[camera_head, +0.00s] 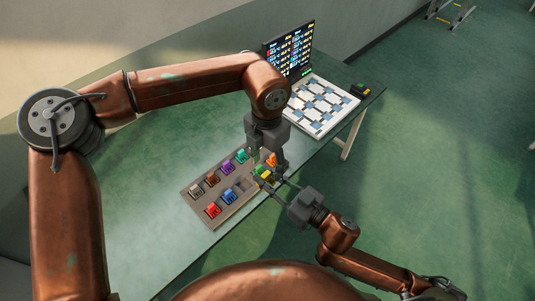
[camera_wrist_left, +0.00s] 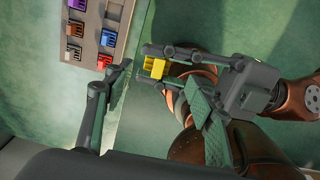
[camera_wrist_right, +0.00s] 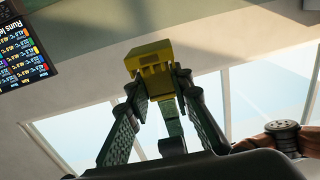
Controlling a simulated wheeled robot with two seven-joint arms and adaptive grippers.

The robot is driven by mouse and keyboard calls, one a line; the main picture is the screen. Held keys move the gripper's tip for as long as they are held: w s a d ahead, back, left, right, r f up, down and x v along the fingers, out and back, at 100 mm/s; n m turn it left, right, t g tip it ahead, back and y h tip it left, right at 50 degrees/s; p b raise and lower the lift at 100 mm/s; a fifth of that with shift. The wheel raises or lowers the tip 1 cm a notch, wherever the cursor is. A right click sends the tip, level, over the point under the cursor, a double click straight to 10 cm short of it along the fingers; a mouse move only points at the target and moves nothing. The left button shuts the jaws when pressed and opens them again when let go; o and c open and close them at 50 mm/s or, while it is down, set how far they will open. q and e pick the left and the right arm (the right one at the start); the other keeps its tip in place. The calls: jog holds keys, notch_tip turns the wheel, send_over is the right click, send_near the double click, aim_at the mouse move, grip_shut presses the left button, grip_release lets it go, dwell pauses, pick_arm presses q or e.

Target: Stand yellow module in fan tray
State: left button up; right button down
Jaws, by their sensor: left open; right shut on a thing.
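The yellow module (camera_head: 262,171) is a small block between the fingertips of my right gripper (camera_head: 267,179), which is shut on it. It also shows in the left wrist view (camera_wrist_left: 154,67) and, held at the fingertips, in the right wrist view (camera_wrist_right: 150,56). My left gripper (camera_head: 268,163) is open, with its fingers at either side of the module but not visibly closed on it. A brown slotted tray (camera_head: 187,191) lies below and beside the module. A white tray (camera_head: 343,107) with a grid of cells stands at the back right. I cannot tell which is the fan tray.
Several coloured modules stand in the brown tray, including red (camera_head: 213,211), blue (camera_head: 228,196), purple (camera_head: 228,167) and orange (camera_head: 272,159). A lit screen (camera_head: 289,52) stands behind the white tray. The green tabletop (camera_head: 150,190) is clear at the left.

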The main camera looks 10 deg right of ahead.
aim_at(267, 174)
pick_arm(q)
notch_tip(267, 174, down, 7)
jog(key=shift+f, duration=0.1)
dwell(0.4)
jog(key=shift+s+d, duration=0.1)
jog(key=c, duration=1.3)
pick_arm(e)
jog(key=shift+r, duration=0.1)
jog(key=c, duration=2)
grip_release()
jog(key=shift+c, duration=0.2)
jog(key=o, duration=0.4)
